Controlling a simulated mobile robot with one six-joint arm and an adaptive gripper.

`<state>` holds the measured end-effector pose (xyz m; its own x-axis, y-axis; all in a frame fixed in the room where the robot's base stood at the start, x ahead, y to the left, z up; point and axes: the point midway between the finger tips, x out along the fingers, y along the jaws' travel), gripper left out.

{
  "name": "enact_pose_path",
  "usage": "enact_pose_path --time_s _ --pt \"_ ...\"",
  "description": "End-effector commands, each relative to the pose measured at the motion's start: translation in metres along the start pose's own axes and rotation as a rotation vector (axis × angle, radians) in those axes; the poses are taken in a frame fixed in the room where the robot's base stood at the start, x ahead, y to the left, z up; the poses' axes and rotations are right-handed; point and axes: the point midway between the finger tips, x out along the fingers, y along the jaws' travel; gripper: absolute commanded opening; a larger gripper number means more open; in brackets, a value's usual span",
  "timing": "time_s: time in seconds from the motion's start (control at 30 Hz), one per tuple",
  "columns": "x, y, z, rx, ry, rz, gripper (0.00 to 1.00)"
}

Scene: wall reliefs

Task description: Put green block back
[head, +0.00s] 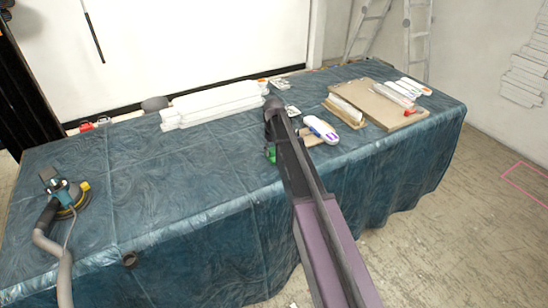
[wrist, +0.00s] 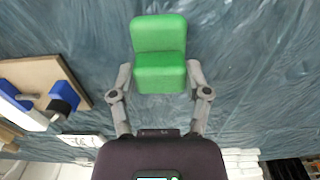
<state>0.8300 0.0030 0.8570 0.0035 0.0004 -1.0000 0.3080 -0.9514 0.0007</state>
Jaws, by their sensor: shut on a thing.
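The green block (wrist: 160,55) is between the two fingers of my gripper (wrist: 160,78) in the wrist view. The gripper is shut on it, with one finger at each side of its lower part. In the head view only a small green part of the block (head: 271,154) shows beside my arm, over the blue-covered table (head: 160,215). My arm hides most of the gripper there. I cannot tell whether the block touches the table cover.
A sander (head: 68,200) with a hose stands at the table's left. White stacked slabs (head: 215,103) lie at the back. A white and purple bottle (head: 321,129) lies right of my arm, near a board (head: 380,105) with tools.

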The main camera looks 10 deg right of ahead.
Motion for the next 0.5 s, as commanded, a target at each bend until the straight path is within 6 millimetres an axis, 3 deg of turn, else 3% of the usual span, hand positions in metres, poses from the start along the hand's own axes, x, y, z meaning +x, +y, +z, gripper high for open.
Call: enact_pose_path --time_s 0.2,0.5 --pt "0.023 0.0 0.001 0.0 0.0 0.0 0.24" --pt "0.028 0.0 0.001 0.0 0.0 0.0 0.24"
